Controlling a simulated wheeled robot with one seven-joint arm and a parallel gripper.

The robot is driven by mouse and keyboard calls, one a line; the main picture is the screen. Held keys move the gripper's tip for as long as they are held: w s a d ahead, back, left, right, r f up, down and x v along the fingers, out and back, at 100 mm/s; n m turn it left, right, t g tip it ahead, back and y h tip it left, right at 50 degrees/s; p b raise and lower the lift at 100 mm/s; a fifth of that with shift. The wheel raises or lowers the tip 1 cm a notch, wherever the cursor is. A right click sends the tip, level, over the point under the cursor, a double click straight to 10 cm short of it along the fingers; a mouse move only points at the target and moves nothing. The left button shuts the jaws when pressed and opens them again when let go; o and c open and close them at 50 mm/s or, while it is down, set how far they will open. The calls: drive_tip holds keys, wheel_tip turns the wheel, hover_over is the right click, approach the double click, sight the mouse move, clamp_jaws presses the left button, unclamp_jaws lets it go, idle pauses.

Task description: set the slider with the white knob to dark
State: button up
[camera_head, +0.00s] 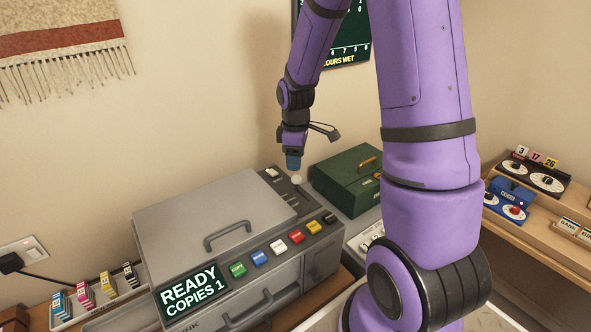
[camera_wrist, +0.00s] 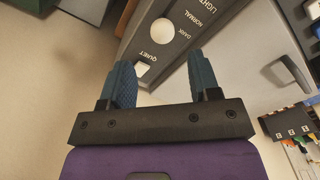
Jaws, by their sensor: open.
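The slider's white round knob (camera_head: 296,180) stands on the dark strip at the back right of the grey copier's top. In the wrist view the knob (camera_wrist: 163,30) is beside the DARK and NORMAL labels, with LIGHT farther along; which mark it sits at I cannot tell exactly. My gripper (camera_head: 293,163) points down just above the knob in the head view. In the wrist view my gripper (camera_wrist: 164,62) has its two blue fingers apart with nothing held, and the knob lies beyond the fingertips. The slider's slot is not clear.
A white square switch (camera_wrist: 142,70) by the QUIET label lies close to the fingers. The copier lid (camera_head: 215,210) with its handle is at the left, and coloured buttons (camera_head: 279,246) line the front. A green box (camera_head: 347,178) stands close on the right.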

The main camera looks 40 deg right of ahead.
sight(296, 176)
drive_tip(key=shift+r, duration=2.45)
drive_tip(key=s+a+r+m+t, duration=0.1)
drive_tip(key=s+a+r+m, duration=0.15)
drive_tip(key=s+r, duration=0.35)
drive_tip(key=s+a+r+m+t, duration=0.2)
drive_tip(key=s+a+r, duration=0.15)
drive_tip(key=r, duration=0.45)
drive_tip(key=s+a+r+m+t, duration=0.1)
drive_tip(key=s+a+r+m, duration=0.1)
drive_tip(key=s, duration=0.5)
drive_tip(key=s+a+r+m+t, duration=0.1)
drive_tip(key=s+a+r+m, duration=0.1)
drive_tip(key=s+r, duration=0.2)
drive_tip(key=s, duration=0.3)
drive_tip(key=shift+a+r, duration=0.2)
drive_tip(key=shift+a, duration=0.15)
